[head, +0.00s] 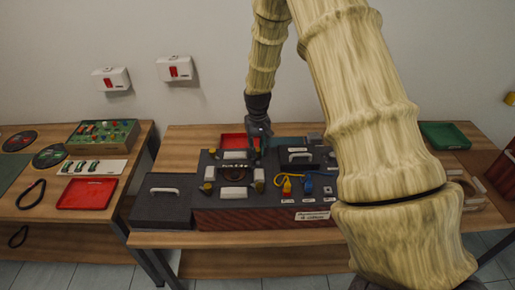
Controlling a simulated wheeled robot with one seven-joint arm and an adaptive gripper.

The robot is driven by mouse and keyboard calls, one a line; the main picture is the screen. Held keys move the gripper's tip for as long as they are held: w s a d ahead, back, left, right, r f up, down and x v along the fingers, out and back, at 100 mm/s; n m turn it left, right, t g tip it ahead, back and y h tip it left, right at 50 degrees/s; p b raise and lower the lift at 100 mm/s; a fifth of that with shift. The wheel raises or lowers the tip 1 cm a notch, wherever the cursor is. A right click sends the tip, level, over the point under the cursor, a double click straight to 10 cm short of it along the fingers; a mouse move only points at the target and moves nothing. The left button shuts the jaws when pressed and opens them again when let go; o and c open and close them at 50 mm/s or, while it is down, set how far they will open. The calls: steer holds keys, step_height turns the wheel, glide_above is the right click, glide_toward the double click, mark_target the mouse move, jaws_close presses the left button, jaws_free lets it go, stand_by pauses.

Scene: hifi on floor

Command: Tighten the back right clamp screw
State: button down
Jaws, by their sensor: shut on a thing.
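My gripper (259,150) points down at the back right corner of the ring and is shut on the back right clamp screw. Its fingers hide most of that screw, so its turn and depth cannot be told.
A grey lidded box (165,200) with a white handle stands at the left, and a red tray (240,142) lies behind. My own arm covers the table's right part. A side table (30,205) is at the left.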

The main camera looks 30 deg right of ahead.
mark_target(258, 149)
steer(key=shift+w+r+m, duration=0.15)
steer(key=shift+m, duration=1.05)
steer(key=c, duration=1.5)
jaws_free()
step_height(258, 149, up, 12)
steer(key=shift+f, duration=0.1)
